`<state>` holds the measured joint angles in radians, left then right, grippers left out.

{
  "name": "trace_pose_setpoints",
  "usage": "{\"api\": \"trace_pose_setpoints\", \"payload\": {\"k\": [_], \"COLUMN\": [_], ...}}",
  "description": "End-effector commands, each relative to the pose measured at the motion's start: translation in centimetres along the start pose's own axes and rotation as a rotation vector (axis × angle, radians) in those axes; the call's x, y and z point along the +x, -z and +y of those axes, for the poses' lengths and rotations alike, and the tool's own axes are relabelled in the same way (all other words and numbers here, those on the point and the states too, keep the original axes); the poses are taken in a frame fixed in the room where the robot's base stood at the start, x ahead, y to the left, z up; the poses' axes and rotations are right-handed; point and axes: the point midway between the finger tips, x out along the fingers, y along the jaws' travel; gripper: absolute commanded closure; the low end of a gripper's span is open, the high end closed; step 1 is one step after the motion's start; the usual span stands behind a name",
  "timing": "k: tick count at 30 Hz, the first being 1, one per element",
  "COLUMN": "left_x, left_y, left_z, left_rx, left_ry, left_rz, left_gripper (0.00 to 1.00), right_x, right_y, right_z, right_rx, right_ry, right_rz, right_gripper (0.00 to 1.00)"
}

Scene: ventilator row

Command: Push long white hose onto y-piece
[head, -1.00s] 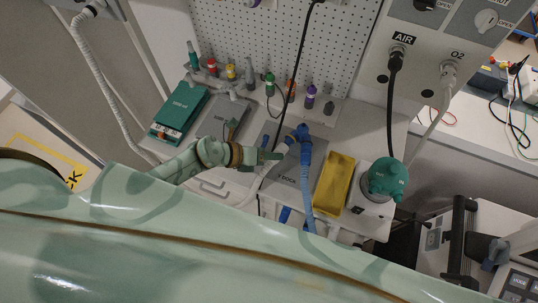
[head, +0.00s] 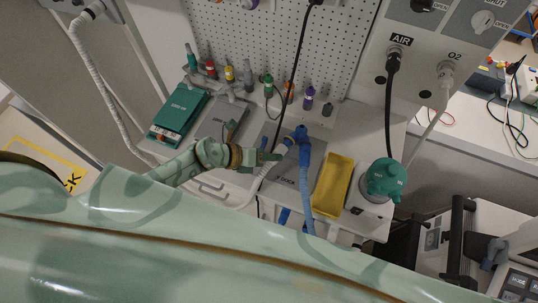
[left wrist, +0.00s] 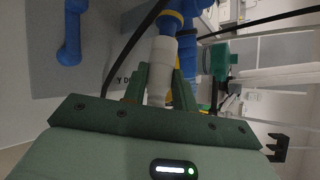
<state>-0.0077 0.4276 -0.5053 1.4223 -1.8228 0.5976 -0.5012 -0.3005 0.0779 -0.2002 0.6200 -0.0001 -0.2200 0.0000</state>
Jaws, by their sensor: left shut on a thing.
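The blue y-piece (head: 301,134) stands at the grey "Y DOCK" plate in the head view. A light blue hose (head: 307,190) runs down from it. My left gripper (head: 272,157) is left of the y-piece, shut on the white cuff of the long white hose (head: 258,183). In the left wrist view the white cuff (left wrist: 160,66) sits between the fingers and its far end meets the blue y-piece (left wrist: 171,20). The two look in line and touching; how far the cuff goes on cannot be told. My right gripper is not in view.
A yellow tray (head: 332,185) and a green humidifier pot (head: 386,179) stand to the right. A green box (head: 180,112) lies left. Coloured fittings line the pegboard's foot. A black hose (head: 297,85) hangs close behind the gripper. A blue part (left wrist: 70,30) lies on the plate.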

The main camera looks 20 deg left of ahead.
Motion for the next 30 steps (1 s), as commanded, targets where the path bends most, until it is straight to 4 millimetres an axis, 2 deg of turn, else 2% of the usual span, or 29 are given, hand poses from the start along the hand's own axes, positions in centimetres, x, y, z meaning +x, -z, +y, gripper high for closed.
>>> {"api": "trace_pose_setpoints", "payload": {"k": [30], "left_x": [1.4], "left_y": [-1.4], "left_z": [0.0], "left_rx": [0.000], "left_ry": [0.001], "left_rz": [0.000], "left_gripper": [1.00], "right_x": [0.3], "right_y": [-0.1], "right_z": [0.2], "right_rx": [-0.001], "right_ry": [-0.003], "right_rz": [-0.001], "right_gripper": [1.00]}}
